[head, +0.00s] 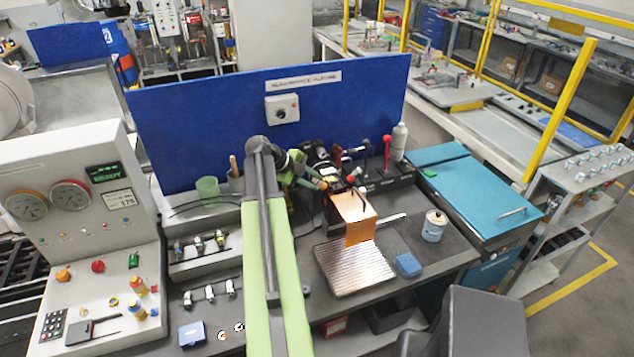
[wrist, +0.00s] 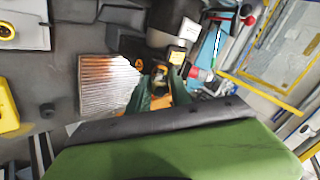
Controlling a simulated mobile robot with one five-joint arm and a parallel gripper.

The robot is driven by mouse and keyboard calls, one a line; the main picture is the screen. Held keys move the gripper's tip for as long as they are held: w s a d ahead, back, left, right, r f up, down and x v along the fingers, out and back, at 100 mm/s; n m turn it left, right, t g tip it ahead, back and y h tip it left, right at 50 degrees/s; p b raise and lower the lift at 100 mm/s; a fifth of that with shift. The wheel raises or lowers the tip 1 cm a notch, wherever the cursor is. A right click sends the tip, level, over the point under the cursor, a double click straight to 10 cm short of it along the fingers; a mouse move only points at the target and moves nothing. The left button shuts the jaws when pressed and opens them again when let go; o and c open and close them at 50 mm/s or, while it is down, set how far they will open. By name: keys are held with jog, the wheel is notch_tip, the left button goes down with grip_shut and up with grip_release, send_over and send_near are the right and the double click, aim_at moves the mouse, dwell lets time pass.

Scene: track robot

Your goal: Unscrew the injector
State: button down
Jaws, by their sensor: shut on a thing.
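My gripper (head: 345,183) reaches in from the left over the bench-top test fixture, just behind the orange guard. In the wrist view my gripper (wrist: 160,78) is shut on a small dark and yellowish part, which looks like the injector (wrist: 161,71). The fingers and the fixture hide most of it, so I cannot tell how far it sits in its seat. The orange guard (head: 361,222) stands in front of the fixture, above a ribbed metal tray (head: 353,269). The tray also shows in the wrist view (wrist: 105,85).
A red-knobbed lever (head: 387,150) and a grey bottle (head: 399,141) stand behind to the right. Several injectors (head: 210,292) rest in racks at left. A blue panel (head: 220,100) closes the back.

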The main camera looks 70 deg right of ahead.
dwell(0.3)
jog(key=n, duration=0.3)
jog(key=shift+n, duration=0.4)
jog(key=n, duration=0.3)
jog(key=shift+n, duration=0.4)
jog(key=n, duration=0.4)
jog(key=shift+n, duration=0.3)
jog(key=shift+n, duration=0.9)
jog(key=n, duration=0.7)
jog(key=shift+n, duration=0.3)
jog(key=n, duration=0.2)
jog(key=shift+n, duration=0.3)
